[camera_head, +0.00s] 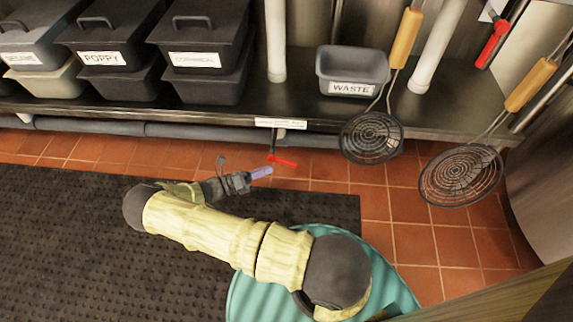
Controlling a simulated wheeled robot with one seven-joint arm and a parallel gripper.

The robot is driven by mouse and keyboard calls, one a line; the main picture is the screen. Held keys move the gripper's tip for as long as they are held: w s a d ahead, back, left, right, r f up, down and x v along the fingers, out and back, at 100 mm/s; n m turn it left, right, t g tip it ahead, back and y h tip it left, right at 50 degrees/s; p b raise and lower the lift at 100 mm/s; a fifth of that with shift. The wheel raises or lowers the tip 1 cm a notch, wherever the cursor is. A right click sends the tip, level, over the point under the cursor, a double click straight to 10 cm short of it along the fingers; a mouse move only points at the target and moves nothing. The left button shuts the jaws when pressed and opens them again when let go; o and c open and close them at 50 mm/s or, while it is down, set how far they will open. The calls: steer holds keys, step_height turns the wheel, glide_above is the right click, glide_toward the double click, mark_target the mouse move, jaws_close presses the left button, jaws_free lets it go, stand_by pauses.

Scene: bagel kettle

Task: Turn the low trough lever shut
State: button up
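The low trough lever (284,162) has a red handle and hangs on a dark stem below the front edge of the steel shelf, near the grey pipe. Its handle lies roughly sideways in the picture, above the tiled floor. My gripper (263,172) is just left of and slightly below the red handle, with a lavender fingertip pointing right towards it. A small gap seems to show between the tip and the handle, but I cannot tell their distance in depth. Only one fingertip stands out, so its opening is unclear.
A second red lever (492,44) is at the upper right. Two wood-handled strainers (371,137) (460,175) hang right of my gripper. The shelf carries lidded bins and a grey WASTE bin (352,70). A black mat (60,240) covers the floor at left.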

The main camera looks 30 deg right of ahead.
mark_target(287, 163)
steer(key=d+b, duration=0.1)
steer(key=d, duration=0.2)
steer(key=d+b, duration=0.1)
steer(key=d, duration=0.1)
steer(key=d+b, duration=0.1)
steer(key=d, duration=0.2)
steer(key=shift+s+d, duration=0.3)
steer(key=shift+s, duration=0.05)
jaws_close()
